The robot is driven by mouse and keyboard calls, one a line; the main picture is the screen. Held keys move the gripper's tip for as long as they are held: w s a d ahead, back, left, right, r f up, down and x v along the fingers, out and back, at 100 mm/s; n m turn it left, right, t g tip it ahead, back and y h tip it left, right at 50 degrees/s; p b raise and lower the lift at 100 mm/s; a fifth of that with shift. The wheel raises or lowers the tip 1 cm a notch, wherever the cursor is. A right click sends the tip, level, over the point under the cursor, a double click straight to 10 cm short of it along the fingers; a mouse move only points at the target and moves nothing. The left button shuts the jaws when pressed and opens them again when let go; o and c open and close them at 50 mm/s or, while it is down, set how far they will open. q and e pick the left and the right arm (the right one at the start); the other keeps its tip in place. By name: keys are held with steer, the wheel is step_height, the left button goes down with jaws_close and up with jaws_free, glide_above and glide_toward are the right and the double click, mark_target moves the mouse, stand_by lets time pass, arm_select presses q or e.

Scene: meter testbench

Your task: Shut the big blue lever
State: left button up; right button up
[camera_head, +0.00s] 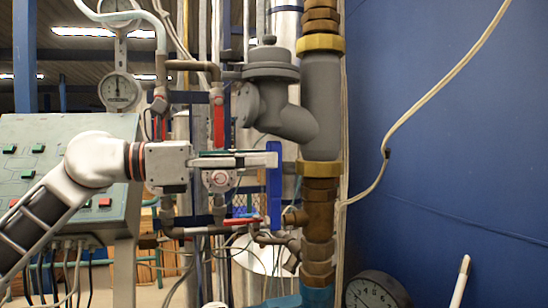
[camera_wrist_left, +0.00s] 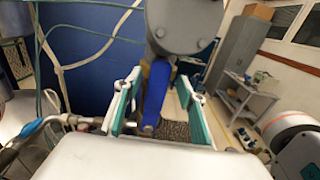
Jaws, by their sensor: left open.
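The big blue lever (camera_head: 274,186) stands upright in the head view, just left of the brass and grey vertical pipe. My left gripper (camera_head: 262,160) reaches in from the left, with its fingertips at the upper part of the lever. In the left wrist view the blue lever (camera_wrist_left: 157,88) lies between the two teal-lined fingers of the left gripper (camera_wrist_left: 159,82). The fingers are apart, with a gap on each side of the lever. My right gripper is not in view.
A grey valve body (camera_head: 275,90) sits above the gripper beside the thick pipe (camera_head: 321,105). Smaller red levers (camera_head: 218,118) are on thin pipes to the left. A control panel (camera_head: 45,160) stands at the left, and a round gauge (camera_head: 375,291) is at the lower right.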

arm_select(q)
steer(key=shift+x, duration=1.7)
jaws_close()
